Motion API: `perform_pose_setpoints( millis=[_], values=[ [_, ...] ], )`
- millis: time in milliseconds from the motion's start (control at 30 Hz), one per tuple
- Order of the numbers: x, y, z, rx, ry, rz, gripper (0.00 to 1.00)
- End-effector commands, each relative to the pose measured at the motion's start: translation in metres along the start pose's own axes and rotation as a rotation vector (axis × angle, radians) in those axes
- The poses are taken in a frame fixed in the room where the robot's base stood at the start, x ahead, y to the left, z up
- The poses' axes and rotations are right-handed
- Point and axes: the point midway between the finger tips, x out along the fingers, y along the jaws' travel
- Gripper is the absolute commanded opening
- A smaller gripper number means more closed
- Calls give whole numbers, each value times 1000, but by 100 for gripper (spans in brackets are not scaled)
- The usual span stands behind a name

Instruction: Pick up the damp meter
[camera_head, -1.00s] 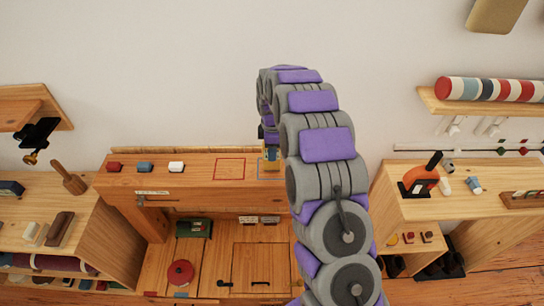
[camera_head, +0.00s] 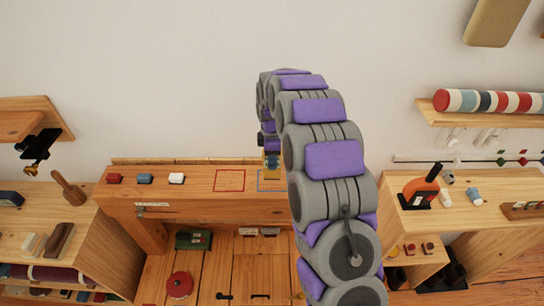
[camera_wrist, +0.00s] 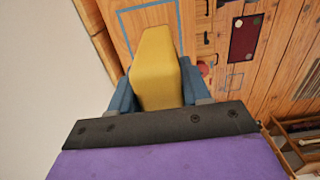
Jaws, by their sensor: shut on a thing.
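The damp meter is a yellow tapered block (camera_wrist: 158,65) in the wrist view, with its narrow end pointing away from my wrist. My gripper (camera_wrist: 157,88) is shut on it, with one blue-grey finger on each side. I cannot tell for sure whether the meter touches the bench top. My gripper (camera_head: 270,153) is mostly hidden there too.
A left shelf (camera_head: 85,215) and a right shelf unit (camera_head: 420,215) flank the bench. The wall is close behind.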

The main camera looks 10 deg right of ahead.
Motion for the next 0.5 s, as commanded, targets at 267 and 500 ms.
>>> perform_pose_setpoints(
  millis=[267,500],
  values=[
    [-3,-30,0,-2,-1,-3,12],
    [-5,-58,0,-1,-1,-2,12]
  ],
)
